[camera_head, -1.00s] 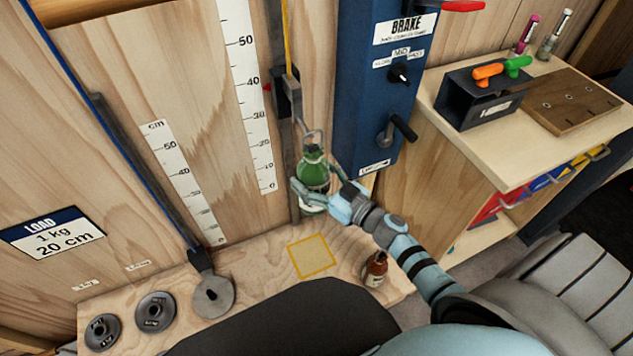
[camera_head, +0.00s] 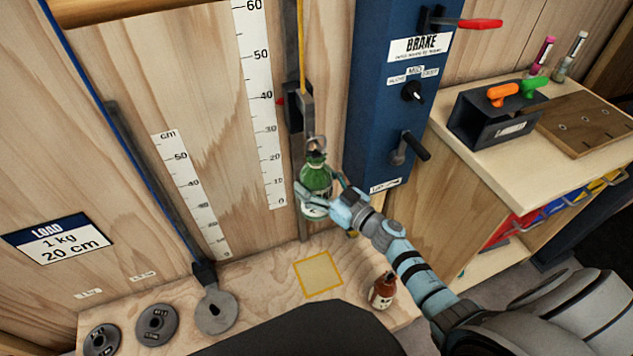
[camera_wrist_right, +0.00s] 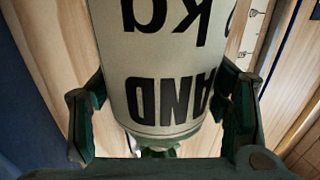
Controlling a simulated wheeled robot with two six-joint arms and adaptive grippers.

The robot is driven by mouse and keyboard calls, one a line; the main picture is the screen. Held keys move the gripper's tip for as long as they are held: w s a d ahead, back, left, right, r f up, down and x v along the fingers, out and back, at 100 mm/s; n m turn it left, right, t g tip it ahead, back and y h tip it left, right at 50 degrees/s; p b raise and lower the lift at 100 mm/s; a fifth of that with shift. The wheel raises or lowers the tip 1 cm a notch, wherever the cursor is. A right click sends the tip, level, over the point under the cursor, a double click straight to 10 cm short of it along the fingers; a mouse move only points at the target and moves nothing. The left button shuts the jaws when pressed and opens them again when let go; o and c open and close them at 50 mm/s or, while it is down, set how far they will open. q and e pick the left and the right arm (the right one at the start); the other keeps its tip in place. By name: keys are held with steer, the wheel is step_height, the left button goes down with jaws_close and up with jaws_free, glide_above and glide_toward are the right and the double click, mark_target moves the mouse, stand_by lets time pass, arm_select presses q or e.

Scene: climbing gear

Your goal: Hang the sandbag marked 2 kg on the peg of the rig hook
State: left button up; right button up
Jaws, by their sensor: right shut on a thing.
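The green sandbag (camera_head: 316,178) with a white band is in my right gripper (camera_head: 321,190), which is shut around its body. The bag hangs upright in front of the wall rail, well above the bench. Its metal loop at the top overlaps the lower end of the rig hook (camera_head: 305,112); I cannot tell whether it is on the peg. In the right wrist view the sandbag's label (camera_wrist_right: 165,60) shows "kg" and part of "SAND" upside down between the two fingers; the number is out of view. My left gripper is not in view.
A brown sandbag or bottle (camera_head: 382,290) stands on the bench beside an empty yellow square (camera_head: 318,275). Several grey discs (camera_head: 157,324) lie at the left. The blue brake column (camera_head: 385,105) with its crank stands close right of the sandbag.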

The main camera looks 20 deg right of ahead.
steer(key=shift+r, duration=0.2)
steer(key=o, duration=1.7)
steer(key=shift+c, duration=0.2)
steer(key=o, duration=0.4)
steer(key=shift+s+a, duration=0.1)
steer(key=shift+c, duration=0.2)
